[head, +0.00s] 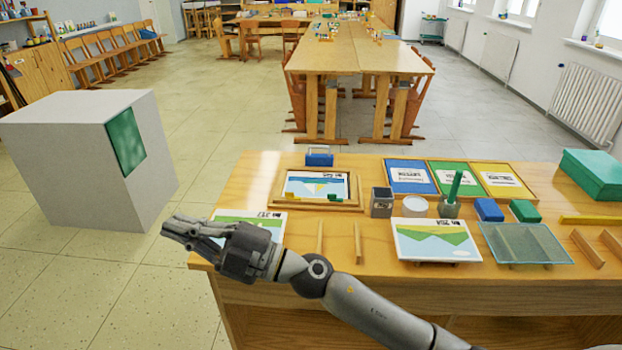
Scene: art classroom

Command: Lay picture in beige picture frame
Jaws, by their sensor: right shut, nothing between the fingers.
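A beige wooden picture frame (279,190) lies on the near table. A landscape picture (317,180) shows inside its rim, with small green and yellow pieces at its lower edge. A second landscape picture (437,240) lies near the table's front edge, right of the middle. A third picture (270,222) lies at the table's left front corner, partly hidden by my right gripper. My right gripper (170,228) is shut and empty, its fingertips pointing left past the table's left edge. It is left of and in front of the frame, apart from it. My left gripper is not in view.
A large pale box (75,165) stands left.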

